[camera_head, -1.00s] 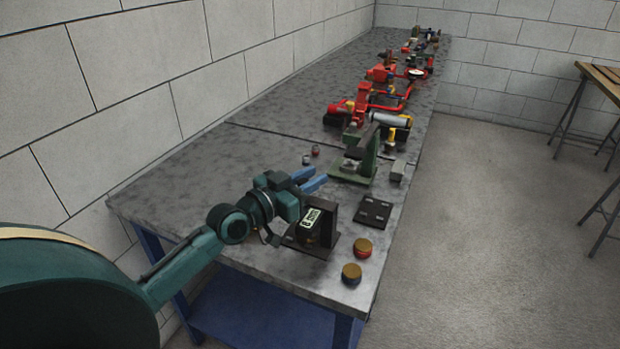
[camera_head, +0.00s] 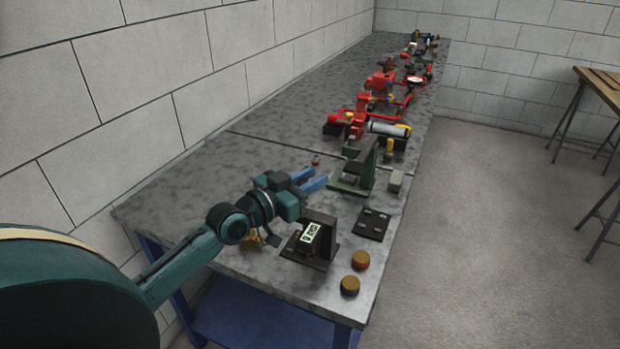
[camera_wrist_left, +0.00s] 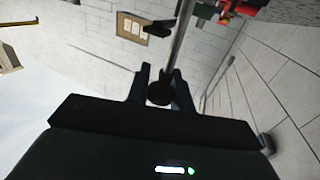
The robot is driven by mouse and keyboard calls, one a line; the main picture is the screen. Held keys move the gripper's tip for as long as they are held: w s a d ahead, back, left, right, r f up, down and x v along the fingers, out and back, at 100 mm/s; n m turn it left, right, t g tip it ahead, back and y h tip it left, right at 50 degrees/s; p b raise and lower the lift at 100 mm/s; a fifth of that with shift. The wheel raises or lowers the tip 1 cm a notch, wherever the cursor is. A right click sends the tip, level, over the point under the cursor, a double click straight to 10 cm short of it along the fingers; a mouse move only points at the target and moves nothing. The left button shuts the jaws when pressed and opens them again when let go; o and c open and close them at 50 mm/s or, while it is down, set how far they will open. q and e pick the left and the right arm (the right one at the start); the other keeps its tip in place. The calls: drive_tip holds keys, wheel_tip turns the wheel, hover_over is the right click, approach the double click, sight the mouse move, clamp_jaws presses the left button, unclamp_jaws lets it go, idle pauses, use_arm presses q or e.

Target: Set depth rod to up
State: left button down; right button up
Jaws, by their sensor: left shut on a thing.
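My left gripper (camera_head: 316,178) has blue fingers and hangs over the bench, just left of a green stand (camera_head: 350,185). In the left wrist view, the gripper's dark fingers (camera_wrist_left: 160,88) flank a dark round knob (camera_wrist_left: 158,94) at the end of a thin grey rod (camera_wrist_left: 178,50), which looks like the depth rod. The gripper is shut on it. The rod runs up out of the picture and passes a dark clamp-like piece (camera_wrist_left: 160,30). In the head view, I cannot make out the rod at the fingers. My right gripper is not in view.
A dark bracket with a lit display (camera_head: 311,234) stands below my wrist. Red pipework (camera_head: 375,100) fills the far bench. The bench's left side is mostly bare.

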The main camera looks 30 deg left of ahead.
use_arm(q)
drive_tip(key=c, duration=1.6)
unclamp_jaws()
drive_tip(key=shift+r, duration=0.35)
drive_tip(key=o, duration=0.3)
drive_tip(key=shift+f, duration=0.15)
drive_tip(key=shift+o, duration=0.2)
drive_tip(key=shift+s+a+f, duration=0.1)
drive_tip(key=shift+s+a, duration=0.1)
drive_tip(key=shift+s, duration=0.35)
drive_tip(key=b+v, duration=0.2)
drive_tip(key=v, duration=1)
drive_tip(key=shift+b, duration=0.35)
